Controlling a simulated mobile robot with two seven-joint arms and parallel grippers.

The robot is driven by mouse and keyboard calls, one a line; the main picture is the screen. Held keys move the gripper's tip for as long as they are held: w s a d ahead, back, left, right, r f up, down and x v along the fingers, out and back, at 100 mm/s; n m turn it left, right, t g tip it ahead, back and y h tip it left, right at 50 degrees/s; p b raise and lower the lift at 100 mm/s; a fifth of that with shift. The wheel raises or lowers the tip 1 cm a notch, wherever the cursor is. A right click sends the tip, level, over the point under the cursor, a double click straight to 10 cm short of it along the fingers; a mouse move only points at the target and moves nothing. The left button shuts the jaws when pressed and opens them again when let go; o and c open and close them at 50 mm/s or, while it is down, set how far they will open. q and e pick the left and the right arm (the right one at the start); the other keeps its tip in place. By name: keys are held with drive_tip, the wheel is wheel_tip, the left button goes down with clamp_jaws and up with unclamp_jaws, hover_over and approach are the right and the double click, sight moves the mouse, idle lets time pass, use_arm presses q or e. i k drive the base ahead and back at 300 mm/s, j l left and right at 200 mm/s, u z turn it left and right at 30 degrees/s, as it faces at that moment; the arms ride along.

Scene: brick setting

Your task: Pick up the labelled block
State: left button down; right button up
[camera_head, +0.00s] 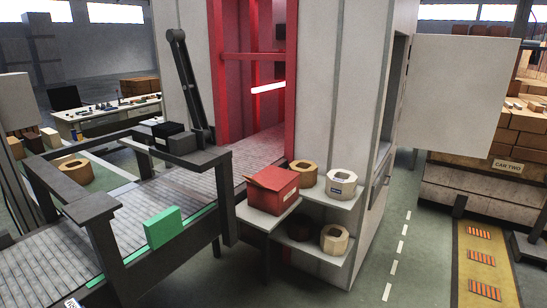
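A white, many-sided block (342,183) with a hole in its top and a small label on its front stands on the upper shelf (322,199), at the right end. A tan block (303,174) of similar shape stands to its left. On the lower shelf (318,250) are a dark brown block (300,228) and a cream block (334,240). The label text is too small to read. Neither of my grippers is in view.
A red box (272,190) with a pale label stands left of the blocks. A roller conveyor (185,190) with dark rails and a green block (164,227) runs along the left. A brick-loaded car labelled CAR TWO (480,181) stands right. Green floor (400,225) is open between.

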sight(341, 185)
drive_tip(key=i+l+u, duration=0.1)
drive_tip(key=l+u, duration=0.2)
drive_tip(key=l, duration=0.6)
drive_tip(key=l+u, duration=0.3)
drive_tip(key=l, duration=1.9)
drive_tip(key=l+u, duration=0.1)
drive_tip(key=l, duration=1.15)
drive_tip(key=k+l, duration=0.15)
drive_tip(key=l, duration=1.15)
drive_tip(key=i+u, duration=0.05)
